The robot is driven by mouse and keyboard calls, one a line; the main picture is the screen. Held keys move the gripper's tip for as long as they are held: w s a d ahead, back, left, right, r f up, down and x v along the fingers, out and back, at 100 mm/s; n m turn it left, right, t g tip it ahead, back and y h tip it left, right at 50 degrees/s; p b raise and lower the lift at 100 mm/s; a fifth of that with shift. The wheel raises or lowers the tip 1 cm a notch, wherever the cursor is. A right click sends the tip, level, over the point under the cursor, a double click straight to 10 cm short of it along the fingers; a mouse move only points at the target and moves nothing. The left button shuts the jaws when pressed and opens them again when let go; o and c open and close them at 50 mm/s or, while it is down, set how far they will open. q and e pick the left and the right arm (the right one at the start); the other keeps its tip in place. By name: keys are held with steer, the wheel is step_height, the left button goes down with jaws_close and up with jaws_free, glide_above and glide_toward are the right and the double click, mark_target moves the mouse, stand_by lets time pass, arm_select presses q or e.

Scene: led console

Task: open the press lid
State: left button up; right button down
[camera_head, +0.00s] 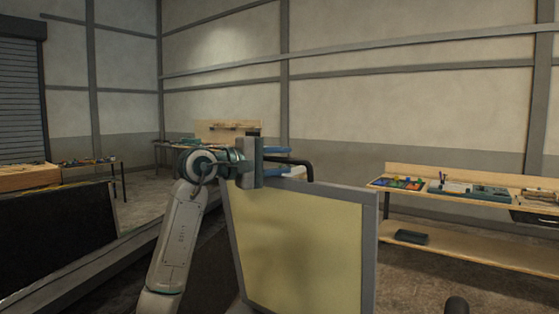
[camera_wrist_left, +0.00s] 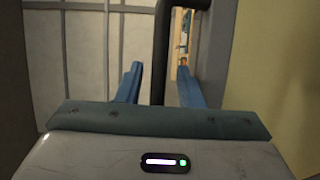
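The press lid (camera_head: 305,245) is a pale yellow panel in a grey frame, standing raised and steeply upright in the head view. Its black bar handle (camera_head: 306,168) is at its top edge. My left gripper (camera_head: 289,163) is at that top edge, with its blue fingers pointing right toward the handle. In the left wrist view the black handle (camera_wrist_left: 161,50) runs between the two blue fingers of my left gripper (camera_wrist_left: 160,85). The fingers are spread, with gaps visible beside the bar. My right gripper is not in view.
A wooden workbench (camera_head: 455,192) with tools and coloured parts stands at the right, with a dark tray (camera_head: 411,237) on its lower shelf. A dark panel (camera_head: 55,240) in a frame is at the left. More benches stand along the back wall.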

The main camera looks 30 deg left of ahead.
arm_select(q)
jaws_close()
steer(key=shift+s+f, duration=0.1)
steer(key=shift+s, duration=0.05)
steer(key=s+a+f+t+h+b, duration=0.1)
steer(key=s+f+b, duration=0.1)
steer(key=s+b, duration=0.7)
steer(key=shift+f+m+t, duration=0.15)
steer(key=shift+m+t, duration=0.15)
steer(key=shift+m, duration=0.1)
steer(key=shift+a, duration=0.1)
